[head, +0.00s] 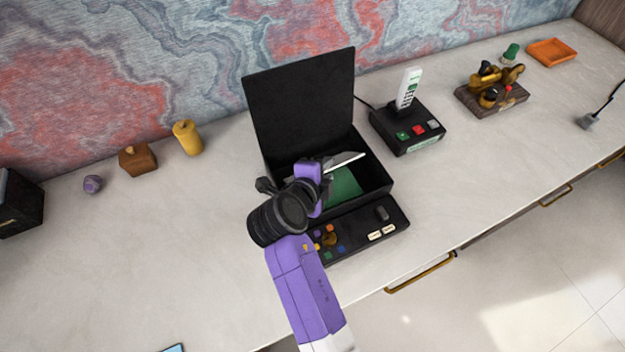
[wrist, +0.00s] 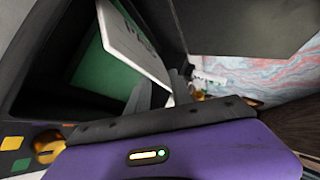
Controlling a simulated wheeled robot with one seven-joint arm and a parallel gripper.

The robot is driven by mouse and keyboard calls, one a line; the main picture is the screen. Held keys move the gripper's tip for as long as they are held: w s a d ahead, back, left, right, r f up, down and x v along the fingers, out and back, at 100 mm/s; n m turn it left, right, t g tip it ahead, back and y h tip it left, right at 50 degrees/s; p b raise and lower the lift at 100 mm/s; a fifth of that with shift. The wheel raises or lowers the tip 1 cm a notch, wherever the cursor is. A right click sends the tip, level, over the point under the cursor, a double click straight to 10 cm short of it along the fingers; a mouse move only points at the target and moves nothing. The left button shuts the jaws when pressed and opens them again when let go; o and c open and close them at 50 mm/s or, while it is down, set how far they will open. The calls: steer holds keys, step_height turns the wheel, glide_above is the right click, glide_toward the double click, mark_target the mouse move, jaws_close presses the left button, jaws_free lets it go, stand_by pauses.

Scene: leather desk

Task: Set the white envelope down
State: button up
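The white envelope (head: 346,160) is thin and pale and is held tilted over the open black box (head: 378,178). My gripper (head: 326,166) is above the box and shut on one end of the envelope. In the wrist view the envelope (wrist: 128,42) rises up and to the left from between my two fingers (wrist: 164,88). A green flat surface (head: 344,186) shows inside the box, below the envelope. My wrist hides the box's left front part.
The box's lid (head: 300,100) stands open at the back. A control panel (head: 370,228) with coloured buttons lies in front of the box. A black base with a white handset (head: 408,90) stands to the right.

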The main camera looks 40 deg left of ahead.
steer(key=b+v, duration=0.1)
steer(key=v, duration=1)
steer(key=shift+b, duration=0.35)
steer(key=shift+s+d+f, duration=0.1)
steer(key=shift+d, duration=0.05)
steer(key=d+f+n, duration=0.1)
steer(key=d+f, duration=0.1)
steer(key=d, duration=0.1)
steer(key=s+d+f+n, duration=0.1)
steer(key=d+f, duration=0.2)
steer(key=s+d+f+n+g+y, duration=0.1)
steer(key=d+f, duration=0.2)
steer(key=shift+d+f, duration=0.2)
steer(key=s+d+n+t, duration=0.15)
steer(key=s+d, duration=0.25)
steer(key=d, duration=0.4)
steer(key=s+d+r+n, duration=0.1)
steer(key=s+d+n, duration=0.15)
steer(key=d, duration=0.55)
steer(key=s+d+n+t, duration=0.1)
steer(key=s+d, duration=0.4)
steer(key=d, duration=0.3)
steer(key=s+d+r+n+t+h, duration=0.2)
steer(key=s+d+r+n+h, duration=0.1)
steer(key=s+d+r, duration=0.4)
steer(key=d+r+h, duration=0.1)
steer(key=d+r, duration=0.2)
steer(key=d, duration=0.1)
steer(key=shift+s+r, duration=0.2)
steer(key=shift+s, duration=0.05)
